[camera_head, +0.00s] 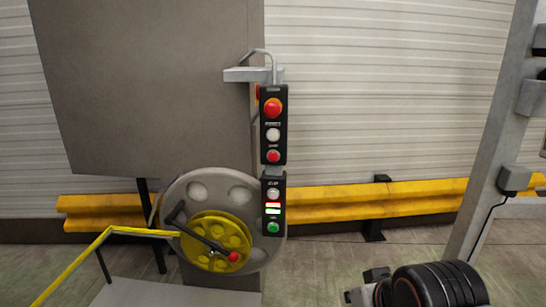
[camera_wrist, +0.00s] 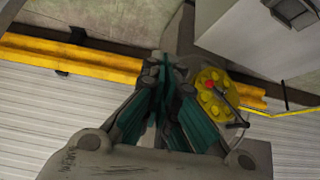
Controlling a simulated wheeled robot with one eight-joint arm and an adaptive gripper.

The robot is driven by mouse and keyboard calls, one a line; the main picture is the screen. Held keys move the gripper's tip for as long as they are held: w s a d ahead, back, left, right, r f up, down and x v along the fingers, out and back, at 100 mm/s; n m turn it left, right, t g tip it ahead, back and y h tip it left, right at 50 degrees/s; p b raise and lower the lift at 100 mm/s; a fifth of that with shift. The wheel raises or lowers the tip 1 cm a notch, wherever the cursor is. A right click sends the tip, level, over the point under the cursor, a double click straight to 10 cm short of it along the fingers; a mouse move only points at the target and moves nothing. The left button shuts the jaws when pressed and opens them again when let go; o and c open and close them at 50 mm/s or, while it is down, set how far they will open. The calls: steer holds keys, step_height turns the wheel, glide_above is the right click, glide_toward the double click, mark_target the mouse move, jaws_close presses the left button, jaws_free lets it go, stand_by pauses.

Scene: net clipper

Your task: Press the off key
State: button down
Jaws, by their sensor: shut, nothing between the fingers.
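A black button panel hangs on a post in the head view. Its upper box (camera_head: 263,142) carries a large red mushroom button (camera_head: 272,108), a white button (camera_head: 273,134) and a smaller red button (camera_head: 273,156). The labels are too small to read, so I cannot tell which is the off key. My gripper (camera_wrist: 166,62) is shut and empty in the wrist view, apart from any button. The panel is not clearly visible there.
A grey wheel with a yellow hub (camera_head: 213,241) and a crank handle stands left of the lower box. A yellow guard rail (camera_head: 340,197) runs along the wall. A yellow bar (camera_head: 75,266) is at lower left. A grey post (camera_head: 488,170) stands at right.

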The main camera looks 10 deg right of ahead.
mark_target(273, 157)
steer(key=w+a+r+n+t+y+p, duration=0.1)
steer(key=w+a+r+t+y+p, duration=0.1)
steer(key=w+a+r+p, duration=0.4)
steer(key=w+a+r+n+t+y+p, duration=0.1)
steer(key=w+a+r+y+p, duration=0.2)
steer(key=w+a+r+p, duration=0.4)
steer(key=w+r+p, duration=0.1)
steer(key=w+p, duration=0.5)
steer(key=w, duration=0.3)
steer(key=shift+w+a+r+n+t+p, duration=0.2)
steer(key=shift+w+n+t+p, duration=0.1)
steer(key=shift+t+p, duration=0.1)
steer(key=shift+w+d, duration=0.3)
steer(key=shift+w, duration=1.15)
steer(key=shift+w+d, duration=0.25)
steer(key=shift+w, duration=1.2)
steer(key=shift+w+d, duration=0.3)
steer(key=shift+w, duration=1.15)
steer(key=shift+w, duration=0.4)
